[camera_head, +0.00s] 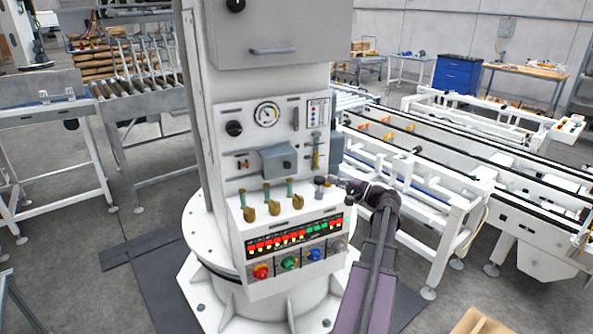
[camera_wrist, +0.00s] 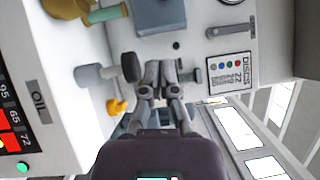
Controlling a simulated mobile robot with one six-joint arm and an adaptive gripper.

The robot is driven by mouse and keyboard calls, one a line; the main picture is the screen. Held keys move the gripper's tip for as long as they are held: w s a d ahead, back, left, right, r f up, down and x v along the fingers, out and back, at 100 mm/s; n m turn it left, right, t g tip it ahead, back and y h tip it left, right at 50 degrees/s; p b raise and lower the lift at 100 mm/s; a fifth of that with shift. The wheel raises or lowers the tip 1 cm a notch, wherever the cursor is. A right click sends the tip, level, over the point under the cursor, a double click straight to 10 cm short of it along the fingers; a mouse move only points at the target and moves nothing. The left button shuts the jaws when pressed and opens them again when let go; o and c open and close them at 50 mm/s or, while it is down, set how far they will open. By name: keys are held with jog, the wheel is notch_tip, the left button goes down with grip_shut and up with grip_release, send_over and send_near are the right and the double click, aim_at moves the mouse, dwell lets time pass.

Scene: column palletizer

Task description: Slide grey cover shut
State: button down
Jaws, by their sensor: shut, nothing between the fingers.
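The grey cover (camera_head: 278,160) is a blue-grey box-like piece with a round knob on the white control panel, below the gauge. Part of it shows at the top edge of the wrist view (camera_wrist: 158,15). My gripper (camera_head: 341,184) is at the right end of the panel's ledge, below and to the right of the cover and apart from it. In the wrist view my gripper (camera_wrist: 161,72) has its fingers together and empty, close to a black knob (camera_wrist: 130,67). The cover's far part is cut off in the wrist view.
Several brass valves with green stems (camera_head: 273,208) stand on the ledge below the cover. A round gauge (camera_head: 266,114) and a black knob (camera_head: 234,128) sit above. Coloured buttons (camera_head: 288,263) line the lower front. White conveyor frames (camera_head: 440,190) stand at right.

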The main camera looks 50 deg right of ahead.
jog(key=shift+s+d+r, duration=0.15)
jog(key=shift+s+d, duration=0.2)
jog(key=shift+d, duration=0.1)
jog(key=shift+w, duration=0.1)
jog(key=p, duration=0.2)
send_near(279, 163)
jog(key=w+d, duration=0.3)
jog(key=shift+w+a, duration=0.5)
jog(key=shift+a, duration=0.1)
jog(key=shift+a, duration=0.1)
